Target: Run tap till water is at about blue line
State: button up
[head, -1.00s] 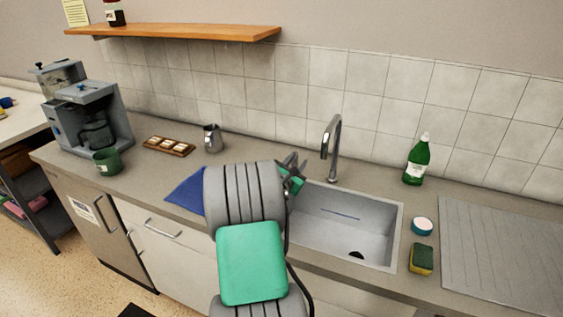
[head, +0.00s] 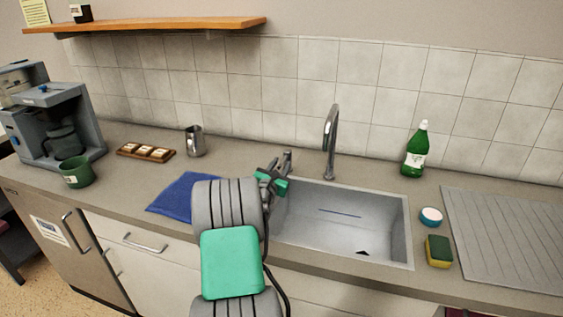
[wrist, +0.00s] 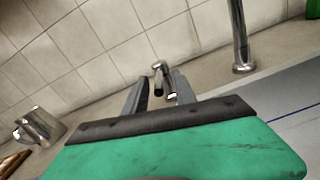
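A chrome tap spout (head: 331,140) rises behind the sink (head: 409,228); its lower part shows in the wrist view (wrist: 239,40). The blue line (head: 340,213) runs along the sink's far inner wall, and I see no water in the basin or running from the spout. A small chrome tap handle (wrist: 160,69) stands left of the spout, beyond my gripper and in line with the gap between its fingers. My gripper (head: 280,165) is open, with both fingers apart in the wrist view (wrist: 158,90). Whether it touches the handle cannot be told.
A blue cloth (head: 171,198), metal jug (head: 195,141) and wooden tray (head: 146,150) lie left of my arm. A green bottle (head: 415,153), round tub (head: 431,217) and sponge (head: 439,251) are right of the sink.

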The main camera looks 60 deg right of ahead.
aim_at(287, 155)
jog(key=shift+w+d, duration=0.2)
jog(key=shift+d, duration=1.35)
jog(key=shift+a, duration=0.1)
jog(key=shift+c, duration=0.4)
grip_shut()
